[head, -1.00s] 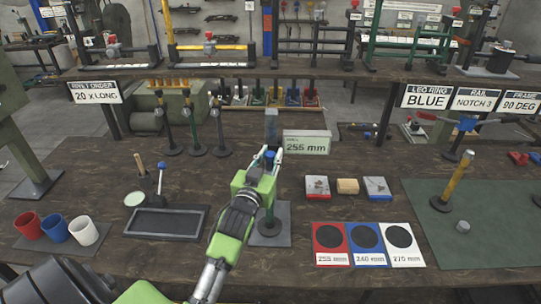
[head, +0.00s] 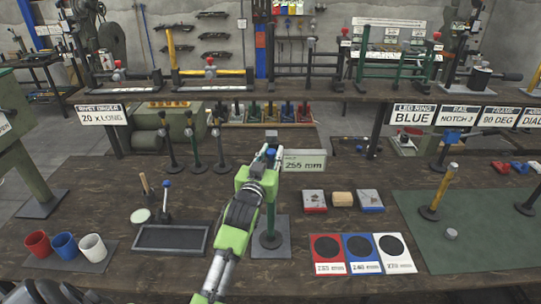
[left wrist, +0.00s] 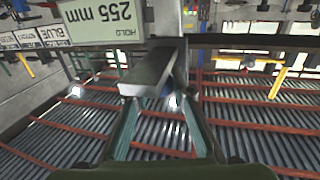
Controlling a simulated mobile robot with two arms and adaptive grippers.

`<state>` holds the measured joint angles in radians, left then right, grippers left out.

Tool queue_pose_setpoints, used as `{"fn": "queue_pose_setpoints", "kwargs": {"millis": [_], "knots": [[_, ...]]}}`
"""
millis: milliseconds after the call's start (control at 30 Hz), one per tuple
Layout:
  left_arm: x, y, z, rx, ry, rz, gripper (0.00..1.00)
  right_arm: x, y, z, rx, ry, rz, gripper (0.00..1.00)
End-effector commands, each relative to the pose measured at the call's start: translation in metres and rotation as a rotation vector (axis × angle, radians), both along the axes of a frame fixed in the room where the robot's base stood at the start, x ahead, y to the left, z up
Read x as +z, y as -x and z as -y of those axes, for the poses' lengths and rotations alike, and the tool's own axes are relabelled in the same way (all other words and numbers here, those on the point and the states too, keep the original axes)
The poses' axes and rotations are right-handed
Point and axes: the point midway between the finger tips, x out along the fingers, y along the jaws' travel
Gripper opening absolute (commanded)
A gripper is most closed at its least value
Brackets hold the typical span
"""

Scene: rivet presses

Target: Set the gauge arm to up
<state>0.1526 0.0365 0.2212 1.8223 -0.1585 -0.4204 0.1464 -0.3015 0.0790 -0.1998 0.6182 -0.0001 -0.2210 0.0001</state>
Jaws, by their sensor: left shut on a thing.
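My left gripper (head: 269,153) is shut at a small blue knob (head: 270,153), which seems to belong to the gauge. Its fingers come together on it in the left wrist view (left wrist: 166,104), where a grey block (left wrist: 151,70) stands close in front of the fingertips. In the head view only the top of that block (head: 271,139) shows above the gripper. A "255 mm" sign (head: 303,160) is just right of the fingertips. My gripper hides most of the gauge, and the arm's angle is unclear. My right gripper is out of view.
Red, blue and white cards (head: 361,254) lie to the right, with small boxes (head: 342,199) behind them. A black tray (head: 170,239) and cups (head: 64,246) are on the left. A raised shelf (head: 240,94) crosses behind. A yellow post (head: 438,190) stands on the green mat (head: 480,225).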

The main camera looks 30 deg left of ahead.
Motion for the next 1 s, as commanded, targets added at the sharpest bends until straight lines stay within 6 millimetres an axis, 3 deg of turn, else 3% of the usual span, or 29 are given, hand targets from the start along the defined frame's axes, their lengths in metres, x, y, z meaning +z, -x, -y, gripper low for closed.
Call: {"fn": "queue_pose_setpoints", "kwargs": {"millis": [100,267,300,333,567,767,1000], "knots": [[0.008,-0.001,0.0,0.0,-0.005,0.016,0.0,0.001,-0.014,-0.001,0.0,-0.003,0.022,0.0],[0.01,-0.001,0.0,0.0,-0.005,0.019,0.0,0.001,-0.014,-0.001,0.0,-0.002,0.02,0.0],[0.01,-0.001,0.0,0.0,-0.005,0.019,0.32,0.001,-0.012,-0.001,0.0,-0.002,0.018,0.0],[0.01,-0.001,0.0,0.0,-0.005,0.019,0.4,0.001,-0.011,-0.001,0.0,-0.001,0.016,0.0],[0.006,0.0,0.0,0.0,-0.002,0.012,0.4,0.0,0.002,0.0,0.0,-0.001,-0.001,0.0],[0.004,0.004,0.002,-0.001,-0.002,0.009,0.4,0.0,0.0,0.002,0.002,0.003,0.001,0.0],[0.002,0.042,0.013,-0.001,0.0,0.007,0.4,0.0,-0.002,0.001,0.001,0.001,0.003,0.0]]}}
